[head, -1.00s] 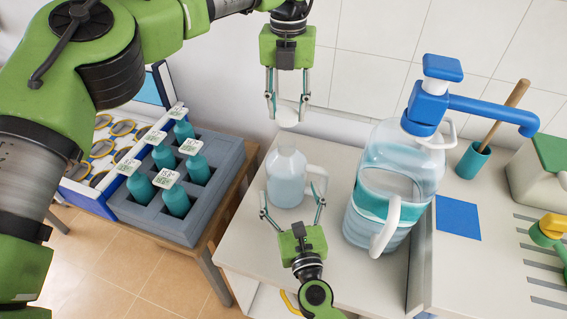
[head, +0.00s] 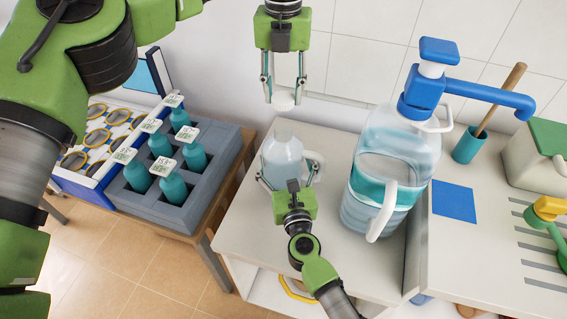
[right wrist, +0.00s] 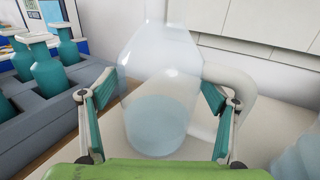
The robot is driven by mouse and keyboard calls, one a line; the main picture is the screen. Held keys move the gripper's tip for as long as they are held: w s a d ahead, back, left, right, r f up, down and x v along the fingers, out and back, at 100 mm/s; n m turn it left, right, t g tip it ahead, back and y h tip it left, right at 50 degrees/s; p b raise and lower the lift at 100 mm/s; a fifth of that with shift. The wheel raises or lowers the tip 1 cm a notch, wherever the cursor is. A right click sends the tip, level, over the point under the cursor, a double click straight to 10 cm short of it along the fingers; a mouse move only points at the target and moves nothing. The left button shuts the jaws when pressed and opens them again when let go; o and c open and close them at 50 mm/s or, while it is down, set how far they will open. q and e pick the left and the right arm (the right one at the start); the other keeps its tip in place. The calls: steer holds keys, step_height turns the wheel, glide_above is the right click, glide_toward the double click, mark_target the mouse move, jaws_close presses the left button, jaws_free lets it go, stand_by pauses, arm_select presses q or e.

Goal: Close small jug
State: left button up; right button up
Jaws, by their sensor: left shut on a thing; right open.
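The small jug (head: 284,166) is translucent with a handle on its right side. It stands upright on the white table, with pale blue liquid inside, and its neck is uncovered. It fills the middle of the right wrist view (right wrist: 160,100). My left gripper (head: 283,98) is shut on a white cap (head: 283,101) and holds it above the jug's neck, apart from it. My right gripper (head: 287,182) is open, with its fingers on either side of the jug's lower body. In the right wrist view, whether the fingers touch the jug is unclear.
A large water jug (head: 370,190) with a blue pump (head: 425,90) stands close on the right. A grey crate (head: 200,205) of teal bottles is on the left. A teal cup (head: 468,148) with a wooden handle and a blue square (head: 454,202) lie farther right.

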steer(key=shift+w, duration=0.65)
steer(key=c, duration=1.2)
arm_select(q)
glide_above(284, 125)
steer(key=shift+a+f, duration=0.1)
steer(key=shift+f, duration=2.35)
arm_select(e)
steer(key=shift+c, duration=0.2)
arm_select(q)
steer(key=shift+f, duration=0.9)
steer(key=shift+f, duration=0.55)
